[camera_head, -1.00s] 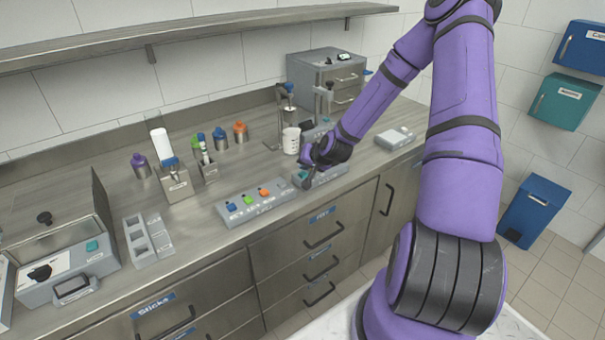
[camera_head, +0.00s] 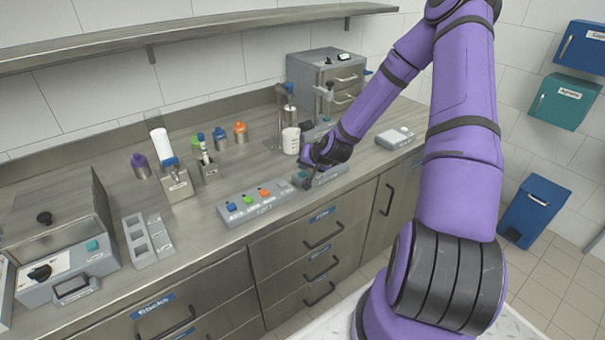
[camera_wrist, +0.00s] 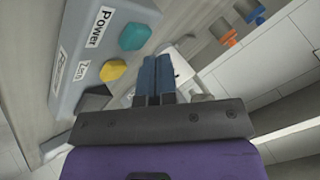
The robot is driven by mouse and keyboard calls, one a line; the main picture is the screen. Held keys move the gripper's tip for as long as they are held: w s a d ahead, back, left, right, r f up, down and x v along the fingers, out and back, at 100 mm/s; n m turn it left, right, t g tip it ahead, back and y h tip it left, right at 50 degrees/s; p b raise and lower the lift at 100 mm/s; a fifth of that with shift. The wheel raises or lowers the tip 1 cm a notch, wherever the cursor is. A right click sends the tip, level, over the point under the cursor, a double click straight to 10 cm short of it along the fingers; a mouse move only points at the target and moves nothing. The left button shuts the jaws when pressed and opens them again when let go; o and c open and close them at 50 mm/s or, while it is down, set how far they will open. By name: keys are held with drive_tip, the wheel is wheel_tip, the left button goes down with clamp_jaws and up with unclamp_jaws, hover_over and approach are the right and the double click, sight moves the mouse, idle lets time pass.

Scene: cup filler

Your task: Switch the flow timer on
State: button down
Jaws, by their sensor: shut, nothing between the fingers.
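A grey control box (camera_head: 328,175) sits at the counter's front edge, partly hidden by my gripper in the head view. It has a teal button (camera_head: 302,174). In the wrist view a grey box (camera_wrist: 75,75) carries a teal button (camera_wrist: 135,37) labelled "Power" and a yellow button (camera_wrist: 113,71) with a second, hard-to-read label. I cannot read a flow timer name on it. My gripper (camera_wrist: 155,62) is shut and empty, its fingertips close to the teal and yellow buttons. I cannot tell whether they touch. In the head view my gripper (camera_head: 306,184) is over the box's front.
A grey panel (camera_head: 262,207) with blue, green and orange buttons stands left of the box. A white cup (camera_head: 290,140) stands behind my gripper under a dispenser. A small grey device (camera_head: 394,138) lies to the right. Wall shelf (camera_head: 190,35) above.

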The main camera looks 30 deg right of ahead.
sight(305, 173)
drive_tip(key=shift+f, duration=0.1)
idle(0.5)
drive_tip(key=shift+f, duration=0.55)
idle(0.4)
drive_tip(key=shift+r, duration=0.7)
drive_tip(key=shift+r, duration=3)
